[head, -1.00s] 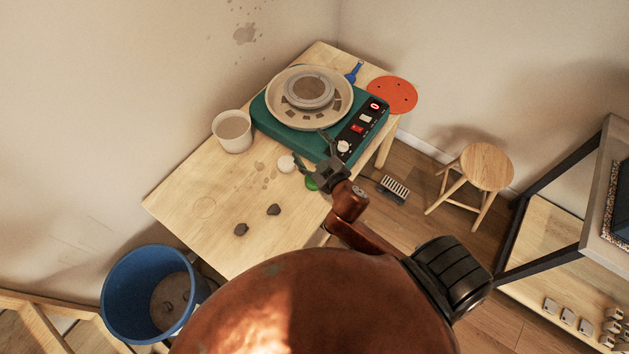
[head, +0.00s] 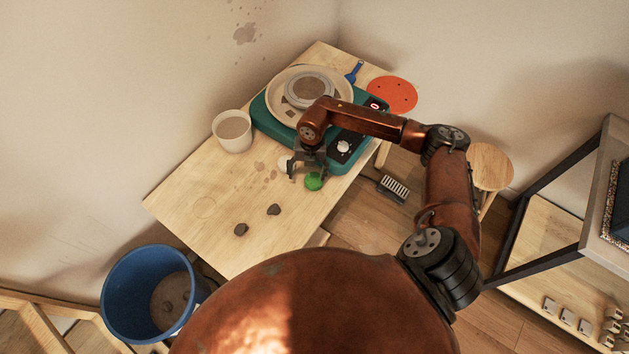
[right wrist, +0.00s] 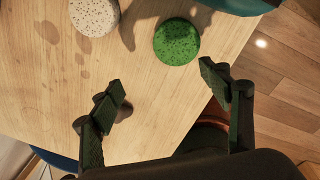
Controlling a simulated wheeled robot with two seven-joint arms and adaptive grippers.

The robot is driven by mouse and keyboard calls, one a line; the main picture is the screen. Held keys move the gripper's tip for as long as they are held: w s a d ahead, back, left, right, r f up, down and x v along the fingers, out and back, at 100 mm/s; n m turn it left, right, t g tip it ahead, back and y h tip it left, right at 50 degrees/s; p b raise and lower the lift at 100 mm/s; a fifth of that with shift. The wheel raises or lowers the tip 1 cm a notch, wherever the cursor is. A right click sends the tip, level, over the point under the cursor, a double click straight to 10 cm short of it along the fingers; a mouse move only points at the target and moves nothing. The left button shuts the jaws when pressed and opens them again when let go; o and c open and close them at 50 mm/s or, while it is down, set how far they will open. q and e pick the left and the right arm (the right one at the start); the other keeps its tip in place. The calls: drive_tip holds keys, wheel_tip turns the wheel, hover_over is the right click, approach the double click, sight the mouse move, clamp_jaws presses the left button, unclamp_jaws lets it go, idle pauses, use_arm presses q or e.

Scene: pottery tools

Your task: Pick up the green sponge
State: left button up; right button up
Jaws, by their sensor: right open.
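The green sponge (head: 314,181) is a small round speckled pad lying on the wooden table near its right edge, in front of the teal wheel base. In the right wrist view the sponge (right wrist: 177,41) lies beyond the fingertips, between their lines and nearer the right finger. My right gripper (head: 307,172) is open and empty above the table, just left of the sponge in the head view. Its two spread fingers (right wrist: 165,90) show in the right wrist view, apart from the sponge. My left gripper is not in view.
A white speckled sponge (right wrist: 94,15) lies left of the green one. The pottery wheel (head: 310,92) and a cup (head: 233,131) stand behind. A blue bucket (head: 150,292) stands at front left.

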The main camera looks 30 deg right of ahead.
sight(314, 178)
drive_tip(key=d+h, duration=0.1)
drive_tip(key=d, duration=0.2)
drive_tip(key=shift+f, duration=0.2)
drive_tip(key=f, duration=0.7)
drive_tip(key=shift+w+d, duration=0.15)
drive_tip(key=shift+w, duration=0.2)
drive_tip(key=shift+c, duration=0.6)
drive_tip(key=c, duration=0.8)
